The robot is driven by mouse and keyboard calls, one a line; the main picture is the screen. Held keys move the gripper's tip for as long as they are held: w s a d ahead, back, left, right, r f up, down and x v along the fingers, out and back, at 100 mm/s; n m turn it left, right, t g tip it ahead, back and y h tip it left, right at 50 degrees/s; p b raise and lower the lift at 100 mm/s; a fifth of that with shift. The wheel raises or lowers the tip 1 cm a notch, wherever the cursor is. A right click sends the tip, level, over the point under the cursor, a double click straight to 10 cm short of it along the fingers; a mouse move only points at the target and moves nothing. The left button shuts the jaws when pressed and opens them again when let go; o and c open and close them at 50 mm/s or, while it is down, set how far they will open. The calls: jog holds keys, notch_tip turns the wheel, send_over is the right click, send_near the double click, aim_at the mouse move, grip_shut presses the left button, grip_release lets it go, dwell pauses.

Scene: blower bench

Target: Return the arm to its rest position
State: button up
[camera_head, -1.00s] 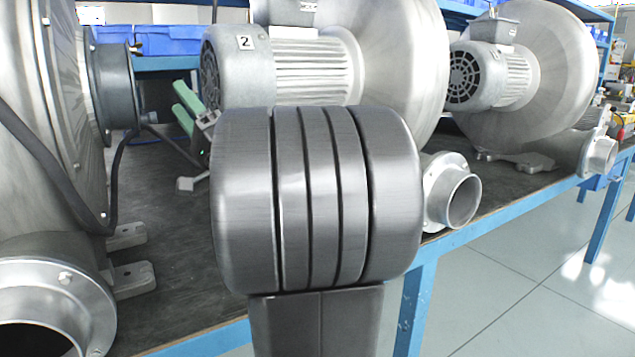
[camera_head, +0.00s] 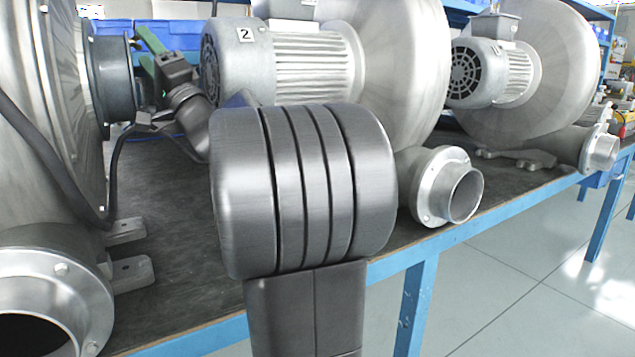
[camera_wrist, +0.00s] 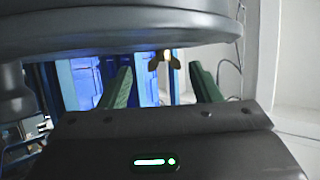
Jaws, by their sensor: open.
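My gripper (camera_head: 143,47) shows in the head view at the upper left, with green fingers raised above the bench, in front of the blue bins and just right of the left blower's dark round flange (camera_head: 112,80). Whether it touches the flange cannot be told. In the wrist view its two green fingers (camera_wrist: 160,72) stand apart with nothing held between them. Blue bins and a small yellowish, dark-winged thing appear beyond the fingers. My own large grey arm joint fills the middle of the head view and hides part of the bench.
A silver blower marked 2 (camera_head: 400,70) stands behind my arm, with its round outlet (camera_head: 462,195) to the right. Another blower (camera_head: 560,70) stands farther right. The left blower (camera_head: 45,130) has a black cable. The dark bench top (camera_head: 165,250) is bare at front left.

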jog(key=shift+s+d+r+m+t+h, duration=0.1)
jog(key=shift+s+r+m+t+h, duration=0.05)
jog(key=shift+m+h, duration=0.5)
jog(key=shift+s+d+r+m+t+h, duration=0.1)
jog(key=shift+s+r+m+t+h, duration=0.1)
jog(key=shift+m+h, duration=0.45)
jog(key=shift+s+d+r+m+t+h, duration=0.15)
jog(key=shift+m+h, duration=0.35)
jog(key=shift+h, duration=0.3)
jog(key=shift+r+m+h+p, duration=0.35)
jog(key=shift+m+h+p, duration=0.35)
jog(key=shift+h+p, duration=0.4)
jog(key=shift+g, duration=0.3)
jog(key=h+p, duration=0.1)
jog(key=p, duration=0.1)
jog(key=m+p, duration=0.1)
jog(key=p, duration=0.1)
jog(key=shift+r+g+h+p, duration=0.3)
jog(key=shift+r+h, duration=0.05)
jog(key=shift+h, duration=0.05)
jog(key=g+h+p, duration=0.1)
jog(key=p, duration=0.5)
jog(key=shift+r+m+p, duration=0.2)
jog(key=shift+m+p, duration=0.15)
jog(key=shift+m, duration=0.05)
jog(key=shift+h+p, duration=0.4)
jog(key=shift+p, duration=0.4)
jog(key=shift+f, duration=0.25)
